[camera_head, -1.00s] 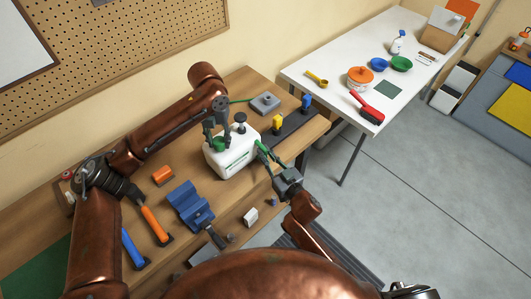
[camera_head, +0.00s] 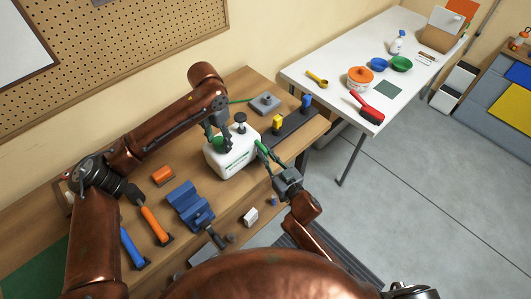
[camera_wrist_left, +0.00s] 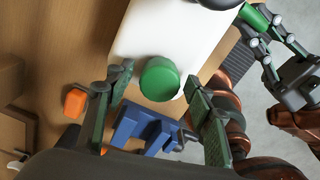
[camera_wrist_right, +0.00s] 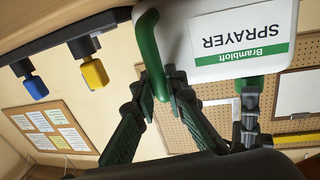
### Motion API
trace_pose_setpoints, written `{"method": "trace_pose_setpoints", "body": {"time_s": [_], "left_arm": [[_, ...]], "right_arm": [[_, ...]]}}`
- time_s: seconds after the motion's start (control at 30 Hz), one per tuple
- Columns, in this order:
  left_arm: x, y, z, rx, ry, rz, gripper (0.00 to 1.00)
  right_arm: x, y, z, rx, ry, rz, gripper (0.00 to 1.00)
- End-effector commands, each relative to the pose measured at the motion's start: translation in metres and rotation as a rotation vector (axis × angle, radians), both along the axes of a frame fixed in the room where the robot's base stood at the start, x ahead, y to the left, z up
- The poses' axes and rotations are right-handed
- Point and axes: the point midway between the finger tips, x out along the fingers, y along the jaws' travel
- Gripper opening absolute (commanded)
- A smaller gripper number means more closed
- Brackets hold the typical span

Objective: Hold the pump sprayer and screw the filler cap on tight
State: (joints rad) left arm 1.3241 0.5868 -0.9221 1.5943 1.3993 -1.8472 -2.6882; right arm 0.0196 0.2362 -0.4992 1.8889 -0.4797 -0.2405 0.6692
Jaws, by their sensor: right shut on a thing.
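The white pump sprayer (camera_head: 232,161) stands on the wooden bench, with a black pump knob (camera_head: 241,119) on top. Its green filler cap (camera_wrist_left: 158,79) shows on the white top in the left wrist view. My left gripper (camera_head: 217,143) is over the cap, its fingers apart on either side of it; in the left wrist view they look clear of it. My right gripper (camera_wrist_right: 163,88) is shut on the sprayer's green handle (camera_wrist_right: 149,45) at the body's side. The labelled face shows in the right wrist view. The cap's thread is hidden.
A blue vise (camera_head: 190,204), an orange block (camera_head: 163,174) and two hammers lie near my left arm. Behind the sprayer are a grey block (camera_head: 265,103) and a dark rail with yellow (camera_head: 278,122) and blue pieces. A white table (camera_head: 330,62) stands beyond.

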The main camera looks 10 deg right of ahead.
Motion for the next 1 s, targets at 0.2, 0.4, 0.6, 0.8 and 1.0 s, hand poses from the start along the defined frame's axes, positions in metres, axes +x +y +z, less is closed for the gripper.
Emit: {"method": "trace_pose_setpoints", "body": {"time_s": [0.2, 0.4, 0.6, 0.8, 1.0], "left_arm": [[0.0, 0.0, 0.0, 0.0, 0.0, 0.001, 0.52], [0.0, 0.0, 0.005, 0.0, -0.001, 0.002, 0.52], [0.001, 0.0, 0.022, -0.001, -0.002, 0.003, 0.52], [0.001, 0.0, 0.041, 0.0, -0.001, 0.003, 0.52], [0.0, 0.0, 0.06, 0.001, -0.001, 0.002, 0.52]], "right_arm": [[0.0, 0.0, 0.001, 0.001, -0.002, 0.001, 0.0], [0.0, 0.0, 0.001, 0.001, -0.002, 0.001, 0.0], [0.0, 0.0, 0.001, 0.001, -0.002, 0.001, 0.0], [0.0, 0.0, 0.001, 0.001, -0.003, 0.001, 0.0], [0.0, 0.0, 0.001, 0.001, -0.003, 0.001, 0.0]]}}
